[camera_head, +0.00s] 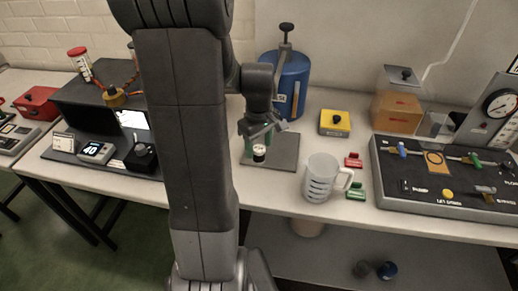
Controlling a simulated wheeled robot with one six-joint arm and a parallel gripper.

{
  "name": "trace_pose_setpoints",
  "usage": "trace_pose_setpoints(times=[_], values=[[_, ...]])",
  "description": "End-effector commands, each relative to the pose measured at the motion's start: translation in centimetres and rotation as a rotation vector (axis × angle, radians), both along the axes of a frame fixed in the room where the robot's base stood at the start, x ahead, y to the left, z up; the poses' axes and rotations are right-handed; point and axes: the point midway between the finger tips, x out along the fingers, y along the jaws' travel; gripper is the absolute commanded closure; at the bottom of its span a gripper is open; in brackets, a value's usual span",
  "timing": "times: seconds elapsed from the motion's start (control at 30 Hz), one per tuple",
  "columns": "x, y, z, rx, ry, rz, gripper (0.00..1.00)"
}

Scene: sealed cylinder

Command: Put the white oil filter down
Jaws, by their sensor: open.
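The white oil filter (259,150) is a small short cylinder with a white top and a dark lower part. It is at the left part of the grey mat (283,158) on the bench. My gripper (259,139) is right at the filter, pointing down, with its fingers open. The picture is too small to show whether a finger still touches the filter, or whether its base rests fully on the mat. My arm hides the bench to the left of the mat.
A blue cylinder (293,78) with a black handle on top stands behind my gripper. A clear measuring jug (321,178) stands right of the mat, with red (353,160) and green (356,191) pieces beyond. A yellow box (334,124) and a tool panel (445,202) are farther right.

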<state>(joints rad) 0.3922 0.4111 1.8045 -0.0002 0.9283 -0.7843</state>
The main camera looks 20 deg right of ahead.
Motion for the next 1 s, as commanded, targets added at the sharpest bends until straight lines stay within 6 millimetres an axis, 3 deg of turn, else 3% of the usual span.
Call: trace_pose_setpoints(times=[0.2,0.4,0.6,1.0], values=[[0.1,-0.1,5.1,-0.003,-0.007,0.000,0.46],[0.1,0.0,8.4,-0.002,-0.004,0.000,0.46],[0.0,0.0,9.7,-0.001,-0.001,0.000,0.46],[0.0,0.0,9.4,0.001,0.001,0.000,0.46]])
